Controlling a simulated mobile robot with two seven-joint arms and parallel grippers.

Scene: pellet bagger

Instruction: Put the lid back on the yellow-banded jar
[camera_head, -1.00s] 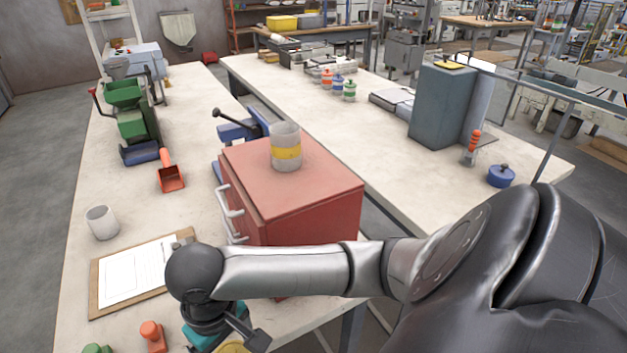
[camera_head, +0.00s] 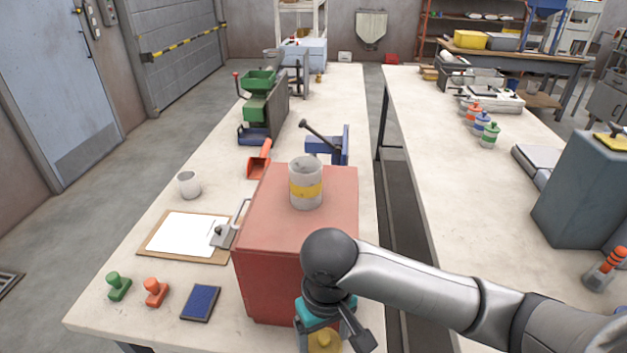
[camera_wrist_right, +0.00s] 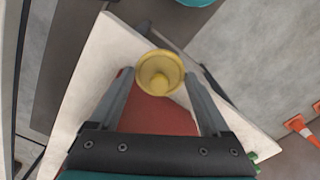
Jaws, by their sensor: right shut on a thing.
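The yellow-banded jar (camera_head: 306,183) stands upright and without a lid on top of the red cabinet (camera_head: 262,206). In the head view the lid (camera_head: 324,341) shows at the bottom edge, below my right wrist and in front of the cabinet, partly cut off. It is apart from the jar, lower and nearer to me. My left gripper is not in view.
A clipboard (camera_head: 160,253), white cup (camera_head: 189,184) and red scoop (camera_head: 259,160) lie left of the cabinet. A blue vise (camera_head: 330,147) stands behind it.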

